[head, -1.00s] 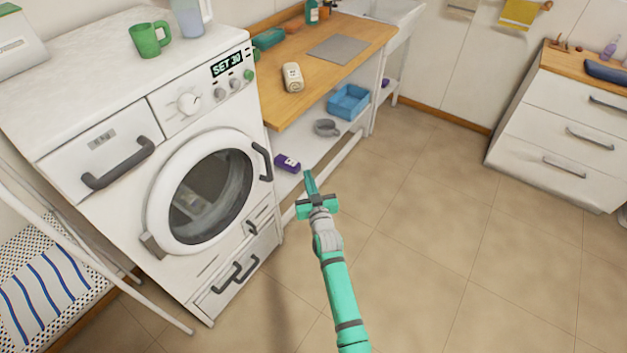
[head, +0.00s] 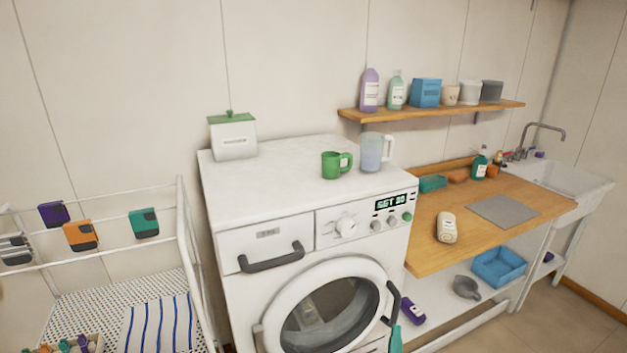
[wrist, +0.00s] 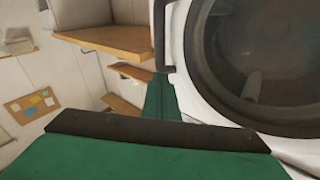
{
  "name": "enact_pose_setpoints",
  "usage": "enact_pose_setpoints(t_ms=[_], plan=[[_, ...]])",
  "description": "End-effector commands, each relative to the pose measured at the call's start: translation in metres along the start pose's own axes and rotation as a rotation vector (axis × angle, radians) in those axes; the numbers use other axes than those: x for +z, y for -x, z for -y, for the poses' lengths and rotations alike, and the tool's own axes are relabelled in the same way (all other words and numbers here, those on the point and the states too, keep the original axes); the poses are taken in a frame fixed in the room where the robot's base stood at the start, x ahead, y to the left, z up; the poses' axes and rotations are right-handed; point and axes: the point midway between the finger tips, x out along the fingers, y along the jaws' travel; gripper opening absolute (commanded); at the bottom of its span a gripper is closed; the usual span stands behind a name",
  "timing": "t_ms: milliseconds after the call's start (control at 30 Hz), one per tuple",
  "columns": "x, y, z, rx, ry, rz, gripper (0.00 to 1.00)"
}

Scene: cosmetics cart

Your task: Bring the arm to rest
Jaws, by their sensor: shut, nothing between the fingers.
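My gripper (head: 396,341) shows only as a small teal tip at the bottom edge of the head view, in front of the washing machine's right side. The rest of my arm is out of that view. In the wrist view the green fingers of my gripper (wrist: 161,98) are together and hold nothing. They point toward the gap between the washing machine door (wrist: 196,75) and the wooden shelves. Whether the tip touches the machine cannot be told.
The washing machine (head: 262,190) has a round door and a dark handle (head: 395,300) close to my gripper. A wooden counter (head: 440,225) stands to its right, with a purple bottle (head: 413,311) on the shelf below. A wire cart (head: 190,245) stands left.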

Motion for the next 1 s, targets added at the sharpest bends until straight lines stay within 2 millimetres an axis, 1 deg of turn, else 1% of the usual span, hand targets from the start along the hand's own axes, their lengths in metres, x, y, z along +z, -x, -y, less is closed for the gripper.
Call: enact_pose_setpoints(t_ms=[33, 100, 167, 200, 267, 300, 367, 433, 533, 667, 700, 867, 900, 967, 1000], plan=[[0.001, 0.010, 0.032, -0.012, -0.043, -0.011, 0.00], [0.001, 0.025, 0.062, -0.018, -0.089, -0.023, 0.00], [0.002, 0.040, 0.086, -0.022, -0.124, -0.029, 0.00], [0.002, 0.051, 0.100, -0.023, -0.147, -0.032, 0.00], [0.004, 0.069, 0.119, -0.022, -0.177, -0.032, 0.00], [0.006, 0.082, 0.131, -0.022, -0.196, -0.029, 0.00], [0.009, 0.103, 0.147, -0.021, -0.221, -0.023, 0.00], [0.013, 0.129, 0.162, -0.018, -0.245, -0.011, 0.00], [0.019, 0.169, 0.179, -0.013, -0.267, 0.012, 0.00], [0.026, 0.225, 0.193, -0.007, -0.278, 0.053, 0.00], [0.028, 0.242, 0.194, -0.006, -0.276, 0.066, 0.00], [0.032, 0.313, 0.195, -0.009, -0.248, 0.130, 0.00], [0.032, 0.331, 0.194, -0.013, -0.236, 0.147, 0.00], [0.030, 0.357, 0.189, -0.020, -0.214, 0.171, 0.00], [0.028, 0.374, 0.186, -0.026, -0.197, 0.188, 0.00]])
